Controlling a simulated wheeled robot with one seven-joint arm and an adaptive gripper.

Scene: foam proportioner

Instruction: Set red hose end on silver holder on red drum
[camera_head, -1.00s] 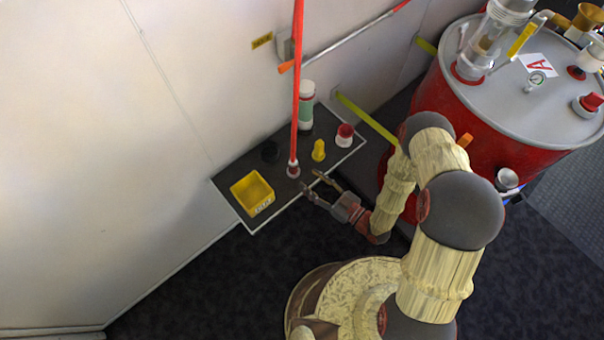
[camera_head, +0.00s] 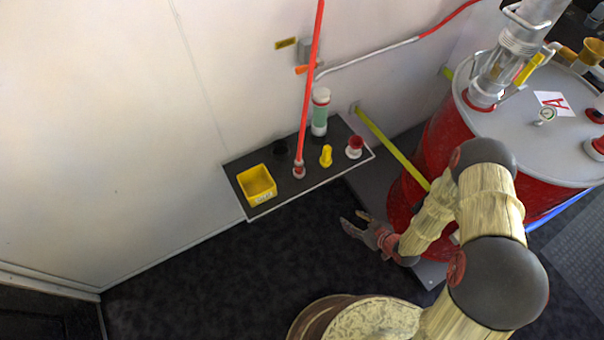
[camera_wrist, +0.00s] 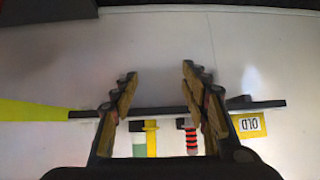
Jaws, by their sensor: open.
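The red hose (camera_head: 309,95) comes down from the top of the head view. Its end (camera_head: 299,170) stands on the dark shelf between a yellow box and a small yellow piece. In the wrist view, a red-and-black ribbed piece (camera_wrist: 190,141), seemingly the hose end, shows upside down between the fingers and beyond them. My gripper (camera_head: 352,218) is open and empty, off the shelf's front edge and to the lower right of the hose end; its fingers (camera_wrist: 157,75) are spread. The red drum (camera_head: 445,130) stands at right. I cannot make out the silver holder; my arm covers part of the drum's front.
The dark shelf (camera_head: 235,190) holds the yellow box (camera_head: 256,186), the yellow piece (camera_head: 326,156), a red-and-white piece (camera_head: 355,147) and a white-green canister (camera_head: 320,112). A yellow bar (camera_head: 390,145) runs between wall and drum. Dark floor (camera_head: 230,270) before the shelf is clear.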

